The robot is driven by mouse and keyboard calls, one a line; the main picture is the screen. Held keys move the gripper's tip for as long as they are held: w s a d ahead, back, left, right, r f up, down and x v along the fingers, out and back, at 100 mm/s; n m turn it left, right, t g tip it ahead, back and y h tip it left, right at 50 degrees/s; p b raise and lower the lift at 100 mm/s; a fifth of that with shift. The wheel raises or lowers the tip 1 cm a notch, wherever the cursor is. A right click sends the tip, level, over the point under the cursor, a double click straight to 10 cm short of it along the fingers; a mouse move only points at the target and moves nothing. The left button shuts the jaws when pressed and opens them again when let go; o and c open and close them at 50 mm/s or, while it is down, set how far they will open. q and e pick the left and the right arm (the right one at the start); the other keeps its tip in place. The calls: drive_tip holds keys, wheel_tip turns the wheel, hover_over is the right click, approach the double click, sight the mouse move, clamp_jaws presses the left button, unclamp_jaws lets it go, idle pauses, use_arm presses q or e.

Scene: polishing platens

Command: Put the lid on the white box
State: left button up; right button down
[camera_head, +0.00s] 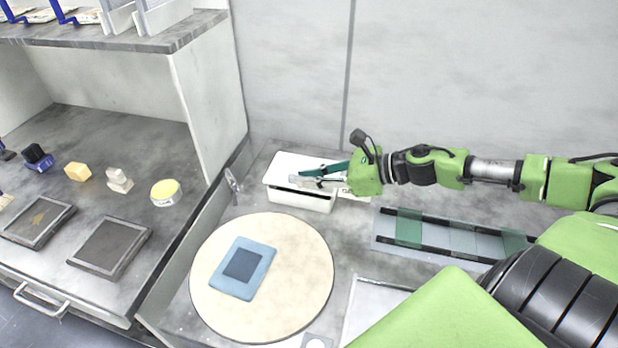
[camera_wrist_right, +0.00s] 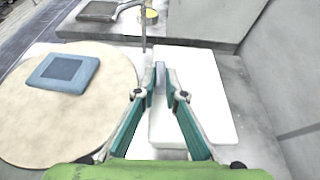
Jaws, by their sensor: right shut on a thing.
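The white box (camera_head: 302,201) stands near the back wall, behind the round beige disc. Its flat white lid (camera_head: 290,164) lies over the top of it, with a dark gap showing between lid and box at the front. The lid fills the right middle of the wrist view (camera_wrist_right: 200,85). Whether the lid is fully seated cannot be told. My left gripper is not in view.
The round disc (camera_head: 310,290) carries a blue square pad (camera_head: 242,268). A thin metal tap (camera_head: 232,182) stands left of the box. A glass-like rack with green bands (camera_head: 408,228) lies to the right. A shelf bench with small blocks (camera_head: 78,172) is at left.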

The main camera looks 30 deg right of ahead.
drive_tip(key=shift+f+b, duration=0.35)
drive_tip(key=shift+f, duration=0.25)
drive_tip(key=c, duration=2.1)
unclamp_jaws()
drive_tip(key=shift+r, duration=0.1)
drive_tip(key=shift+r+p, duration=0.65)
drive_tip(key=shift+r, duration=0.05)
drive_tip(key=shift+s+d, duration=0.15)
drive_tip(key=shift+s, duration=0.05)
drive_tip(key=shift+p+v, duration=1.15)
drive_tip(key=shift+p, duration=0.05)
drive_tip(key=p+v, duration=0.5)
drive_tip(key=v, duration=0.4)
